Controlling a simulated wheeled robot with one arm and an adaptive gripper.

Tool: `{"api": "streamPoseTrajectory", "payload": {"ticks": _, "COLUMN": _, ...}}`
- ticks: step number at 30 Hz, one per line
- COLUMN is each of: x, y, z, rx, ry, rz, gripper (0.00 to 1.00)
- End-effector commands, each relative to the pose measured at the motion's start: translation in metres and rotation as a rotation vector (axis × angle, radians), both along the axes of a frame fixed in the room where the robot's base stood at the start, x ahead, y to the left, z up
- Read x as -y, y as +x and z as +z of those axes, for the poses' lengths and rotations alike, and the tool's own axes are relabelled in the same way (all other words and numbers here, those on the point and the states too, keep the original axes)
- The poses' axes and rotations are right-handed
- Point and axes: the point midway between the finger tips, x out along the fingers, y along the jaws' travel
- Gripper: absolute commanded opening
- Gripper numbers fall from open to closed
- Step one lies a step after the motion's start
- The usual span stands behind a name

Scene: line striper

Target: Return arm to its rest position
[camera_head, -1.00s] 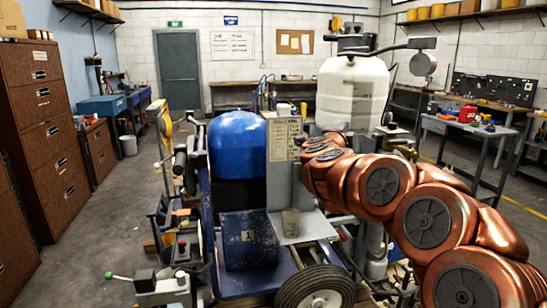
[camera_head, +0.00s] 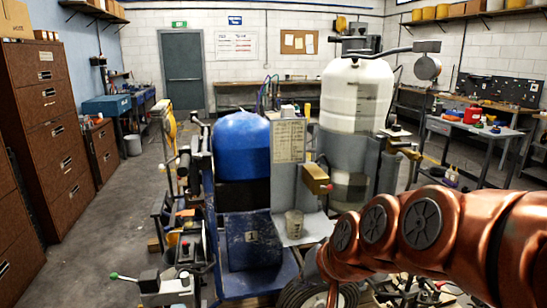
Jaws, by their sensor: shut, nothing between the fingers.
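My copper arm (camera_head: 425,225) reaches in from the right edge in the head view. Its far links bend down at the lower middle, in front of the line striper's wheel (camera_head: 292,297). My gripper cannot be made out; the end of the arm is hidden or below the frame. The line striper stands in the middle, with a blue tank (camera_head: 241,146), a white tank (camera_head: 356,95) and a dark blue box (camera_head: 250,240). A small grey cup (camera_head: 293,223) stands on its light grey plate (camera_head: 312,232).
Brown filing cabinets (camera_head: 50,120) line the left side. A workbench with a red container (camera_head: 472,115) stands at the right. A grey door (camera_head: 182,70) is at the back. The floor (camera_head: 105,225) between the cabinets and the striper is clear.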

Motion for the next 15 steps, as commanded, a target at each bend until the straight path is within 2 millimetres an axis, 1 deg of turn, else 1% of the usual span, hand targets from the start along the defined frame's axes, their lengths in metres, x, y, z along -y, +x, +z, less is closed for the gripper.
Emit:
{"api": "streamPoseTrajectory", "payload": {"ticks": 1, "x": 0.012, "y": -0.025, "z": -0.014, "rx": -0.061, "ry": -0.048, "rz": 0.019, "gripper": 0.0}}
{"api": "streamPoseTrajectory", "payload": {"ticks": 2, "x": 0.019, "y": -0.039, "z": -0.021, "rx": -0.096, "ry": -0.074, "rz": 0.029, "gripper": 0.0}}
{"api": "streamPoseTrajectory", "payload": {"ticks": 3, "x": 0.029, "y": -0.06, "z": -0.031, "rx": -0.147, "ry": -0.11, "rz": 0.044, "gripper": 0.0}}
{"api": "streamPoseTrajectory", "payload": {"ticks": 5, "x": 0.045, "y": -0.091, "z": -0.046, "rx": -0.229, "ry": -0.163, "rz": 0.06, "gripper": 0.0}}
{"api": "streamPoseTrajectory", "payload": {"ticks": 6, "x": 0.055, "y": -0.111, "z": -0.055, "rx": -0.281, "ry": -0.195, "rz": 0.069, "gripper": 0.0}}
{"api": "streamPoseTrajectory", "payload": {"ticks": 8, "x": 0.071, "y": -0.14, "z": -0.065, "rx": -0.357, "ry": -0.24, "rz": 0.08, "gripper": 0.0}}
{"api": "streamPoseTrajectory", "payload": {"ticks": 9, "x": 0.08, "y": -0.159, "z": -0.07, "rx": -0.406, "ry": -0.267, "rz": 0.086, "gripper": 0.0}}
{"api": "streamPoseTrajectory", "payload": {"ticks": 11, "x": 0.093, "y": -0.184, "z": -0.076, "rx": -0.471, "ry": -0.301, "rz": 0.09, "gripper": 0.0}}
{"api": "streamPoseTrajectory", "payload": {"ticks": 12, "x": 0.101, "y": -0.2, "z": -0.08, "rx": -0.515, "ry": -0.32, "rz": 0.091, "gripper": 0.0}}
{"api": "streamPoseTrajectory", "payload": {"ticks": 15, "x": 0.114, "y": -0.229, "z": -0.085, "rx": -0.592, "ry": -0.353, "rz": 0.094, "gripper": 0.0}}
